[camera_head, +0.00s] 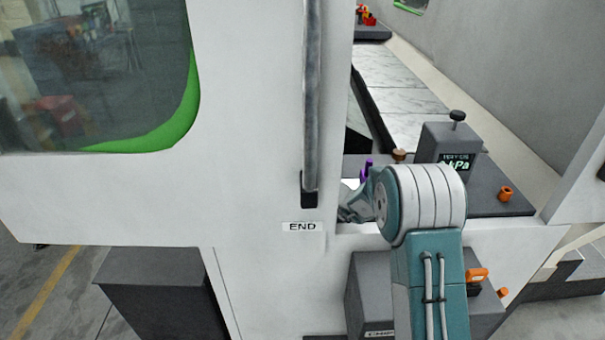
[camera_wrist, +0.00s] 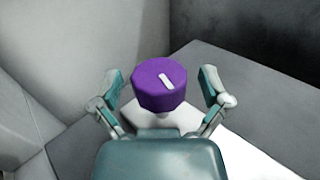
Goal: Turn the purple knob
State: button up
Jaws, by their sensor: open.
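The purple knob (camera_wrist: 159,86) is in the middle of the wrist view. It is a faceted cap with a white slanted mark on its top. My gripper (camera_wrist: 161,85) is open, with one finger on the left and one on the right of the knob. A gap shows between each finger and the knob. In the head view only a small purple part of the knob (camera_head: 367,168) shows beside my gripper (camera_head: 352,205); my arm hides much of the gripper there.
A grey box (camera_head: 447,143) with a pressure display and black top knob stands behind my arm. An orange knob (camera_head: 505,193) is to its right. A white panel with a vertical bar (camera_head: 311,90) borders the opening on the left. An orange-buttoned box (camera_head: 370,285) sits below.

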jog(key=v, duration=1.2)
jog(key=shift+a, duration=0.1)
